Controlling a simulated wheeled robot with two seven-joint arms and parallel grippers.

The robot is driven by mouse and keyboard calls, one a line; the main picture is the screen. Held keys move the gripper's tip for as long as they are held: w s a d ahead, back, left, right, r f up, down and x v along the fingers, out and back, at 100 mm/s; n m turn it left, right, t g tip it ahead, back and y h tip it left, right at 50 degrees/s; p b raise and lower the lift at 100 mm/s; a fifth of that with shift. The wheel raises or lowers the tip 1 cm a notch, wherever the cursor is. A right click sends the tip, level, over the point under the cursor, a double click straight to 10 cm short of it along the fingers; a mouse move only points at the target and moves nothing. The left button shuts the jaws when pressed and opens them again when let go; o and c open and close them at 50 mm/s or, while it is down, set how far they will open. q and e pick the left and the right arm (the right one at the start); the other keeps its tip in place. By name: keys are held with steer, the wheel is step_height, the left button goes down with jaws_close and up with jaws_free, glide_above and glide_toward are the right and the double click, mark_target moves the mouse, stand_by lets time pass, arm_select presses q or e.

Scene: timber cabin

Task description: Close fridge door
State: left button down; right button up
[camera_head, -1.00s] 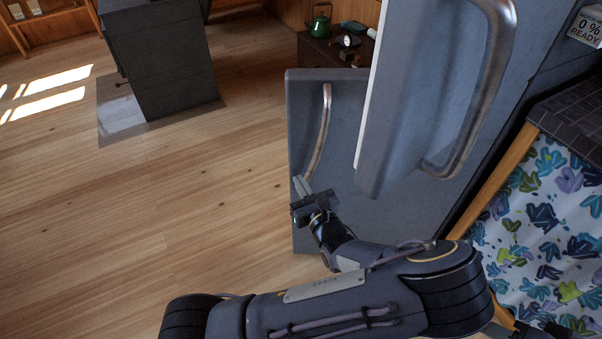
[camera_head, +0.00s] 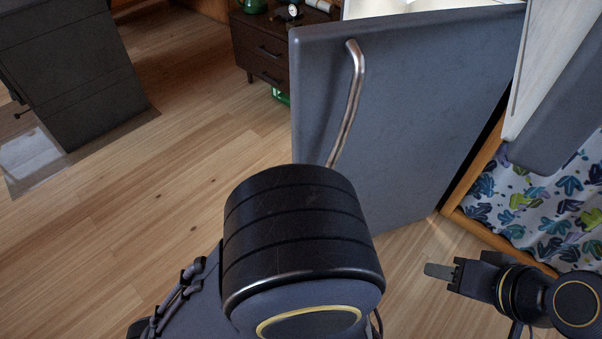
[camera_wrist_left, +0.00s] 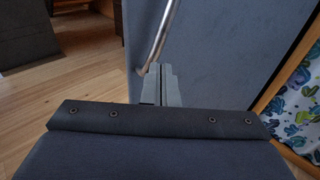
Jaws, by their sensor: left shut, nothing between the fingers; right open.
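The grey lower fridge door (camera_head: 415,110) stands open in the middle of the head view, with a curved metal handle (camera_head: 351,100) near its left edge. A second, upper grey door (camera_head: 565,125) shows only in part at the top right. My left arm hides the handle's lower end and my left gripper in the head view. In the left wrist view my left gripper (camera_wrist_left: 159,72) is shut and empty, close to the lower end of the handle (camera_wrist_left: 158,42); I cannot tell whether they touch. My right gripper (camera_head: 440,272) is open at the lower right, apart from the door.
A pale lit interior (camera_head: 385,8) shows above the lower door. A dark cabinet (camera_head: 270,50) stands behind it and a dark block-like unit (camera_head: 65,75) at the far left. A leaf-patterned curtain (camera_head: 545,210) hangs at right. The wooden floor (camera_head: 190,165) at left is clear.

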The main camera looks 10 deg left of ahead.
arm_select(q)
steer(key=w+a+b, duration=0.1)
steer(key=w+b, duration=0.1)
steer(key=w, duration=1.1)
steer(key=shift+w+a+f, duration=0.25)
steer(key=shift+a+f, duration=0.1)
steer(key=shift+f, duration=0.05)
arm_select(e)
steer(key=shift+w+a+f, duration=0.1)
steer(key=shift+a+f, duration=0.05)
steer(key=shift+f, duration=0.45)
steer(key=shift+a+f, duration=0.15)
steer(key=shift+f, duration=0.45)
